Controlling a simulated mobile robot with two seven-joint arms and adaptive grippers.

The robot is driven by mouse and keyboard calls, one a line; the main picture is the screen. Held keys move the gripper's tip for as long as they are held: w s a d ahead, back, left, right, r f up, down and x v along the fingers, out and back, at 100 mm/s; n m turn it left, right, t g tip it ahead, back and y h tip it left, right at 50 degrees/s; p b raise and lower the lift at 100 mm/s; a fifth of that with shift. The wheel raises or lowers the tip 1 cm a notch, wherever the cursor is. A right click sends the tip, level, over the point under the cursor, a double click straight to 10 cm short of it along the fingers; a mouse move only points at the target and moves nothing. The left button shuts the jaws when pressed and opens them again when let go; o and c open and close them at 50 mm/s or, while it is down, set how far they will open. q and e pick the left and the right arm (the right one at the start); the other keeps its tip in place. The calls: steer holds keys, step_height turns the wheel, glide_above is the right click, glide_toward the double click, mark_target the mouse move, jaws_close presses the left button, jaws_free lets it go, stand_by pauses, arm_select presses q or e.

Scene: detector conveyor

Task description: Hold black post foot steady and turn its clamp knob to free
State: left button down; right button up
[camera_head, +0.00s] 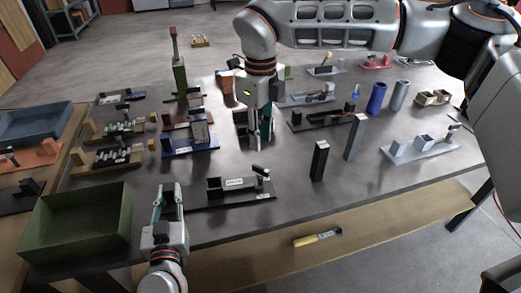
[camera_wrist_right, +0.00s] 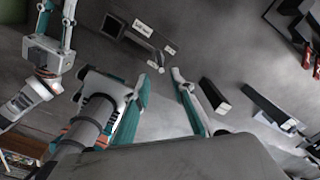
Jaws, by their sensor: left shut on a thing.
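The black post foot (camera_head: 238,194) lies on the dark table near its front edge. It has a flat plate with white labels, a raised block at its left and a small clamp knob (camera_head: 262,175) at its right end. The foot also shows in the right wrist view (camera_wrist_right: 139,33). My right gripper (camera_head: 262,142) is pointed down, behind and above the knob. In the right wrist view its fingers (camera_wrist_right: 160,88) are apart with nothing between them.
Two upright dark posts (camera_head: 319,162) (camera_head: 355,138) stand right of the foot. A green tray (camera_head: 75,225) is at the front left. Several other fixtures stand behind, with a blue cylinder (camera_head: 376,98). A yellow-handled tool (camera_head: 317,238) lies on the lower shelf.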

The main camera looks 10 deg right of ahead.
mark_target(261, 168)
step_height(261, 168, up, 2)
stand_by(0.5)
step_height(261, 168, down, 12)
steer(key=shift+f, duration=0.1)
stand_by(0.5)
steer(key=shift+c, duration=0.3)
jaws_close()
